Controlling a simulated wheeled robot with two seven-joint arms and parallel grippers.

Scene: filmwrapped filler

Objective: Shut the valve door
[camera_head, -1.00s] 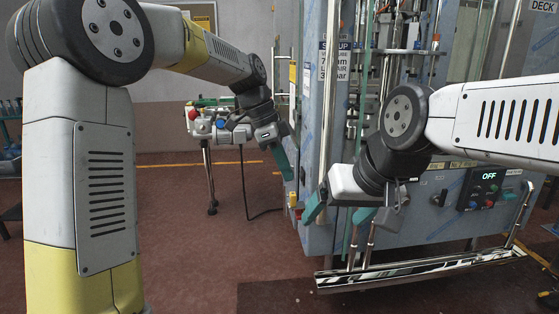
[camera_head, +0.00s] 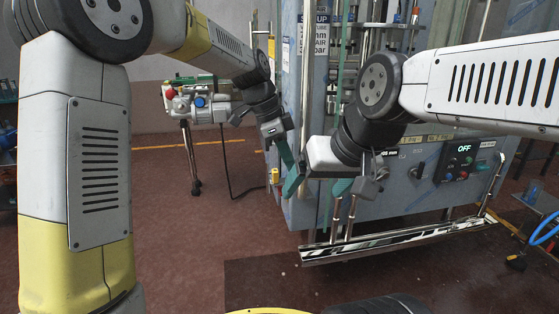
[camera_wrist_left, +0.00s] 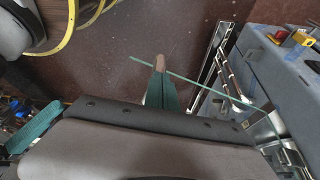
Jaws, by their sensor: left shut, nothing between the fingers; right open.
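The valve door seems to be the thin glass sheet with a green edge (camera_head: 338,95), seen nearly edge-on at the front of the blue-grey machine (camera_head: 300,120). It stands out from the machine, open. In the left wrist view a thin green edge (camera_wrist_left: 205,86), apparently the same sheet, crosses beside my left fingers. My left gripper (camera_head: 286,156) is shut and empty, left of the door; its teal fingers (camera_wrist_left: 162,88) also show in the wrist view. Contact with the sheet is unclear. My right gripper (camera_head: 318,187) is open, its teal fingers at either side of the door's lower edge.
A control panel (camera_head: 459,160) reading OFF is on the machine's front. A shiny metal rail (camera_head: 400,240) runs low along it. A pump unit (camera_head: 200,102) on a stand is at the back left. Blue hoses (camera_head: 545,228) lie at the right.

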